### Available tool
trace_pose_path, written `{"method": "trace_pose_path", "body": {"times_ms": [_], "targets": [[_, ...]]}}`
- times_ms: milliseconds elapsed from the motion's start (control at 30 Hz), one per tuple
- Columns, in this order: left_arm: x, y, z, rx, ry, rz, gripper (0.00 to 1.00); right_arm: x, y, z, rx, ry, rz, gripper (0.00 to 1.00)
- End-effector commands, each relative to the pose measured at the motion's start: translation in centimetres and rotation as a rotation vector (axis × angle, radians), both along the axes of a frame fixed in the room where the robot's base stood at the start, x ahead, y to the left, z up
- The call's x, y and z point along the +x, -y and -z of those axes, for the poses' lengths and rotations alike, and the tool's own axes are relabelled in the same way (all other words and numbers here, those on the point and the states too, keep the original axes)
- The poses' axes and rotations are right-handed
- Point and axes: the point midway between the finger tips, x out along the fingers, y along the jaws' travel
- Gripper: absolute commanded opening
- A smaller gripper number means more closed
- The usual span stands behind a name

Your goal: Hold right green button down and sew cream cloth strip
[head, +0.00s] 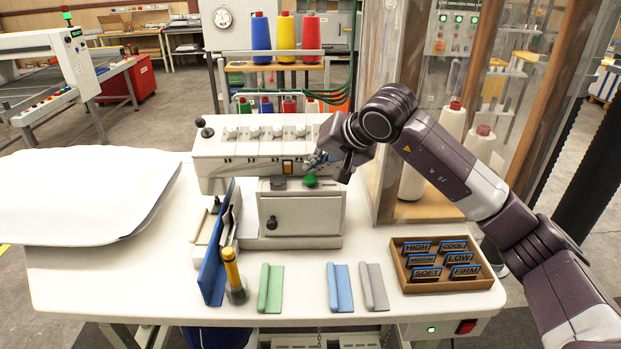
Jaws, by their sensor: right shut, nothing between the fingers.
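The sewing machine (250,155) stands at the back middle of the white table. A round green button (310,181) sits on top of its lower box, right of a dark square button. My right gripper (317,163) is shut and empty, just above the green button; I cannot tell whether it touches it. A cream strip-like piece (199,226) lies at the machine's left, partly hidden by an upright blue plate (214,262); I cannot tell for sure that it is the cloth strip. My left gripper is out of view.
A large white pillow (80,195) covers the table's left. A wooden tray (448,290) of labelled tags is at right, below a clear-walled cabinet.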

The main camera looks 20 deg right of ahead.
Motion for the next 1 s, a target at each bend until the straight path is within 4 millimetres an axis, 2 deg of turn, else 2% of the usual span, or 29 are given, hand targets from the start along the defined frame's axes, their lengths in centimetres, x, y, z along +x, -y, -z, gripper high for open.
{"method": "trace_pose_path", "body": {"times_ms": [800, 1000], "targets": [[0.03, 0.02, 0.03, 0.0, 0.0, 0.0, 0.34, 0.0, 0.02, 0.03, 0.0, 0.0, 0.0, 0.0], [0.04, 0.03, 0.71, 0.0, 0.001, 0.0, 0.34, -0.01, 0.02, 0.65, -0.001, -0.001, 0.001, 0.0]]}}
